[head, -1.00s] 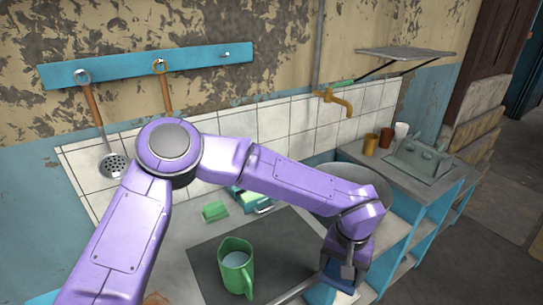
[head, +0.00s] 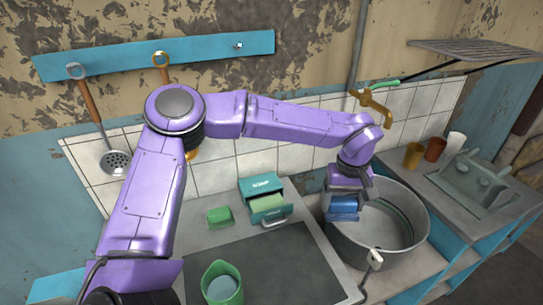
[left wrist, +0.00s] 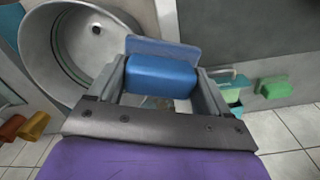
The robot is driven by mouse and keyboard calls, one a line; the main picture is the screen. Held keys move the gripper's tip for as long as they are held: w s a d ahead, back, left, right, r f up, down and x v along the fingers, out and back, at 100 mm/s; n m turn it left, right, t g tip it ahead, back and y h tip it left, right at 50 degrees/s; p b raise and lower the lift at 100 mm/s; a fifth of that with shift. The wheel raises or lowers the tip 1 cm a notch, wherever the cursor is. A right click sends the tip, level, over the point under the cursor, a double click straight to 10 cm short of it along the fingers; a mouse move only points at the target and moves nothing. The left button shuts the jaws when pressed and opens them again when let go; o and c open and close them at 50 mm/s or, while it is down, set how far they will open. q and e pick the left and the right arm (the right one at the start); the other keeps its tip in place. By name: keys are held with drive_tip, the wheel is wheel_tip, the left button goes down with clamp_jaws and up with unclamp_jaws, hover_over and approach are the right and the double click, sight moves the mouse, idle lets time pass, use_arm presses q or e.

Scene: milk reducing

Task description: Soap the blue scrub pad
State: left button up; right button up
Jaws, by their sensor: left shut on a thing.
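The blue scrub pad (head: 343,208) is held in my left gripper (head: 347,200), which is shut on it at the left rim of the round metal basin. In the left wrist view the pad (left wrist: 160,76) sits between the two fingers. A teal soap box (head: 262,187), marked SOAP, stands open left of the gripper, with a pale green bar of soap (head: 267,202) in its drawer. The box is partly hidden behind a finger in the left wrist view. My right gripper is not in view.
A green sponge-like block (head: 220,216) lies left of the soap box. A green mug (head: 222,284) stands in front on the dark plate (head: 285,262). Several cups stand at the right.

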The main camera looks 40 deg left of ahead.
use_arm(q)
drive_tip(key=s+a+r+m+p, duration=0.1)
drive_tip(key=s+a+r+m, duration=0.1)
drive_tip(key=a+m, duration=2.1)
drive_tip(key=shift+s+m, duration=0.15)
drive_tip(key=shift+m, duration=4.05)
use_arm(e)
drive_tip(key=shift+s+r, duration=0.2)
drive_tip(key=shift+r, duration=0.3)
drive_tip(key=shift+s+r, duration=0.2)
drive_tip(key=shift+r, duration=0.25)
